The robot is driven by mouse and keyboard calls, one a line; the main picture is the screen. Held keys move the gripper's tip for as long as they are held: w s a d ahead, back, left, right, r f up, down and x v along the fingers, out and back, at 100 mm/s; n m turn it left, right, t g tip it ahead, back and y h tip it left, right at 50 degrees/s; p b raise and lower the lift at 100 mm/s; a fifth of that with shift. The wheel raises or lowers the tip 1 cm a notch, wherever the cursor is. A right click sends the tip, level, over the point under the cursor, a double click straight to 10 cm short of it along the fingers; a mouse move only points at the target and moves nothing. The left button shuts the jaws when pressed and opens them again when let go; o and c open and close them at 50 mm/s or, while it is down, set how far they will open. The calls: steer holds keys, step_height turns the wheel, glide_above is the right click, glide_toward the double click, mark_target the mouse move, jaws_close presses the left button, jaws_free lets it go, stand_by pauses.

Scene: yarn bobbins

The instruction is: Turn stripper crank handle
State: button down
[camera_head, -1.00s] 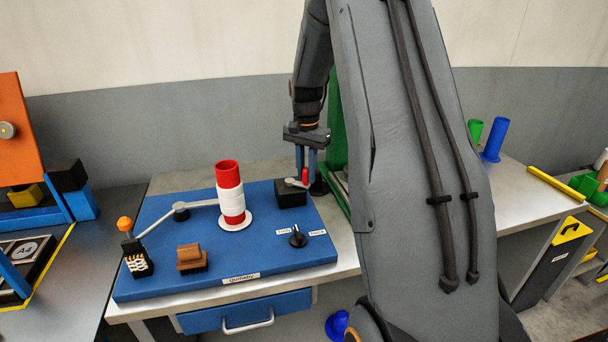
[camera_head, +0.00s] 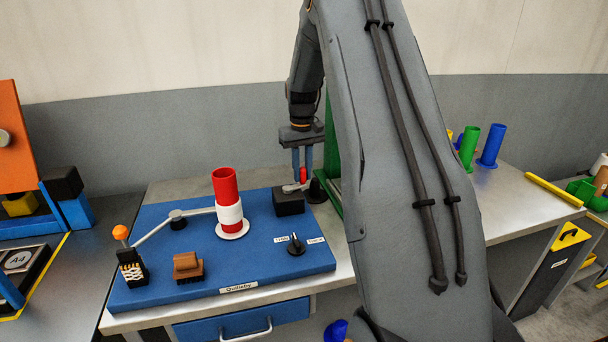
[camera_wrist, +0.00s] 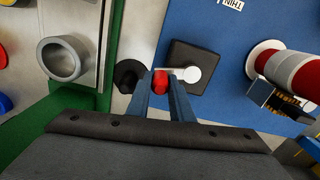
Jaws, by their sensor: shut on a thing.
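My gripper (camera_head: 303,168) is shut on the red handle (camera_head: 303,174) of the stripper crank. The handle also shows between the blue fingers in the wrist view (camera_wrist: 160,80). The crank's pale arm (camera_wrist: 186,73) reaches from the handle to a hub on a black box (camera_head: 289,203), which sits at the back right of the blue board (camera_head: 200,265). A red bobbin (camera_head: 225,184) stands upright on a white disc left of the box. A narrow white yarn band (camera_head: 230,212) is around its lower middle, with red showing above and below.
A black knob (camera_head: 296,246), a brown brush (camera_head: 187,267) and an orange-topped lever (camera_head: 121,233) are on the board. Green (camera_head: 468,147) and blue tubes (camera_head: 491,146) stand further right.

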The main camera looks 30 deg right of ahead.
steer(key=shift+w+n, duration=0.65)
steer(key=shift+n, duration=0.65)
steer(key=c, duration=1.6)
jaws_free()
steer(key=shift+o, duration=0.2)
step_height(320, 180, up, 8)
steer(key=b, duration=0.2)
steer(key=shift+b, duration=0.3)
steer(key=shift+a+f, duration=0.1)
